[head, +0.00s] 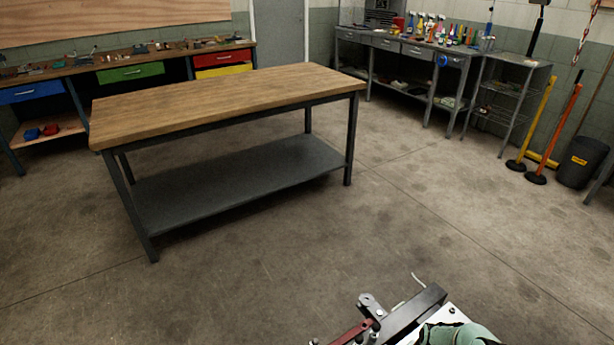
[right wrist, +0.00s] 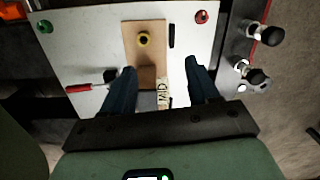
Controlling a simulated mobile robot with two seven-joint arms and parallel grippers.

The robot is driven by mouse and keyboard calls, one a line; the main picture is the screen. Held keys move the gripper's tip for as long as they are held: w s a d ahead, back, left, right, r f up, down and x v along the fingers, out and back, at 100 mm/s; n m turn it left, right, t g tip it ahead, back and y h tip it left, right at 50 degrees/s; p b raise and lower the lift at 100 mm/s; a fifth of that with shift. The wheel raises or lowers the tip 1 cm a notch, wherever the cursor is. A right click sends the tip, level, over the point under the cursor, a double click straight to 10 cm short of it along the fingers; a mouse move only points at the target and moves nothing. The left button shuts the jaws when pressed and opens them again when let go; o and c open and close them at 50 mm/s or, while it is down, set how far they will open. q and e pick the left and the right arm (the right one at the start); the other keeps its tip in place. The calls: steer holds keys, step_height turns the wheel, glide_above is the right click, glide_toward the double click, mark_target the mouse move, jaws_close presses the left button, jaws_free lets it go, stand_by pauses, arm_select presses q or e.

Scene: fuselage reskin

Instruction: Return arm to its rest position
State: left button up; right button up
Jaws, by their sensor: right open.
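My right gripper (right wrist: 160,67) is open in the right wrist view, its two dark fingers spread apart. A pale tag with dark lettering (right wrist: 163,94) shows between the fingers, and I cannot tell that either finger touches anything. In the head view a green rounded part, likely of my right arm, shows at the bottom right edge over the fixture (head: 428,300). My left gripper is not in view.
A red-handled tool (right wrist: 80,88) lies left of the fingers. Knobbed clamps (right wrist: 262,33) stand along the plate's right side. A wooden-topped table (head: 230,92) stands ahead, with open concrete floor (head: 420,200) right of it. Benches (head: 405,48) line the back wall.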

arm_select(q)
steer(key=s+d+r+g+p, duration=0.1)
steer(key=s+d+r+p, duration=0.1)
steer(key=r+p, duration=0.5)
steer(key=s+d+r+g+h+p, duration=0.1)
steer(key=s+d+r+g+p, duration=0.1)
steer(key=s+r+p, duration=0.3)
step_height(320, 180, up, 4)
steer(key=p, duration=0.2)
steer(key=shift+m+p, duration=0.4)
arm_select(e)
steer(key=s+a+r+n+y, duration=0.1)
steer(key=s+a+r+n, duration=0.1)
steer(key=s+a+r, duration=0.2)
steer(key=s+a+r+n+y, duration=0.1)
steer(key=s+a+r, duration=0.3)
steer(key=s+a, duration=0.6)
steer(key=s+a+r+n+g, duration=0.1)
steer(key=s+a+r+n, duration=0.2)
steer(key=s+a, duration=0.4)
steer(key=s, duration=0.5)
steer(key=shift+r+n+y, duration=0.3)
steer(key=shift+r+y, duration=0.1)
steer(key=c, duration=0.3)
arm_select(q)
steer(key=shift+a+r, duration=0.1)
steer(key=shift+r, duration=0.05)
